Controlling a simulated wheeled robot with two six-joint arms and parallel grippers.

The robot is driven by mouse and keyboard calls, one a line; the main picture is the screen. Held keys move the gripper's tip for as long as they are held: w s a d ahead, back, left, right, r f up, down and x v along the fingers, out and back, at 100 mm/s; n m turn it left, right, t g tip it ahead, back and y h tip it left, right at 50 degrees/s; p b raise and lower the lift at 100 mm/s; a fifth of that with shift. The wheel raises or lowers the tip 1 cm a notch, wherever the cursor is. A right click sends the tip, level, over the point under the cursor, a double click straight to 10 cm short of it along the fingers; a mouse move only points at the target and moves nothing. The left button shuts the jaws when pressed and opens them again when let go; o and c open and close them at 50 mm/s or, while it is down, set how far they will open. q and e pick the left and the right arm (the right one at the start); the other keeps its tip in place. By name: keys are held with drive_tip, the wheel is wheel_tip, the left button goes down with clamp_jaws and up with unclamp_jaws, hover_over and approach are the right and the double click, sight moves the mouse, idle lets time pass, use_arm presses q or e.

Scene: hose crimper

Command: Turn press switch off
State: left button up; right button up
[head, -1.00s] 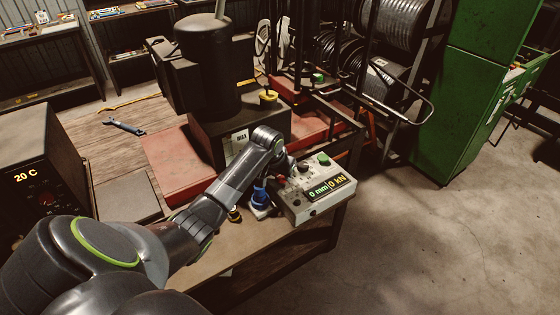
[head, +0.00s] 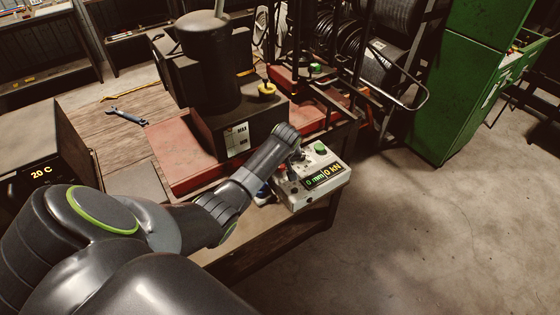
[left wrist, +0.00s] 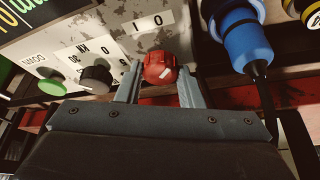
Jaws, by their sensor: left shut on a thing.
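A red knob (left wrist: 160,68) with a white mark sits on the pale control box under a "1 0" label in the left wrist view. My left gripper (left wrist: 160,77) has one finger on each side of the knob and is shut on it. In the head view the control box (head: 327,190) stands at the bench's right end, its display reading 0 mm and 0 kN. My left arm reaches over the box's left side and hides part of it. My right gripper is not in view.
A black selector (left wrist: 97,78) and a green button (left wrist: 50,88) sit left of the knob. A blue plug (left wrist: 243,42) with a cable is close on the right. The dark press (head: 235,130) stands behind the box. Open floor lies to the right.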

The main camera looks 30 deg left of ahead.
use_arm(q)
drive_tip(key=shift+r, duration=0.1)
idle(0.3)
drive_tip(key=o, duration=1)
drive_tip(key=shift+c, duration=0.2)
drive_tip(key=b+v, duration=0.1)
drive_tip(key=v, duration=1.6)
drive_tip(key=shift+r+b, duration=0.15)
drive_tip(key=shift+b, duration=0.25)
drive_tip(key=shift+d, duration=0.1)
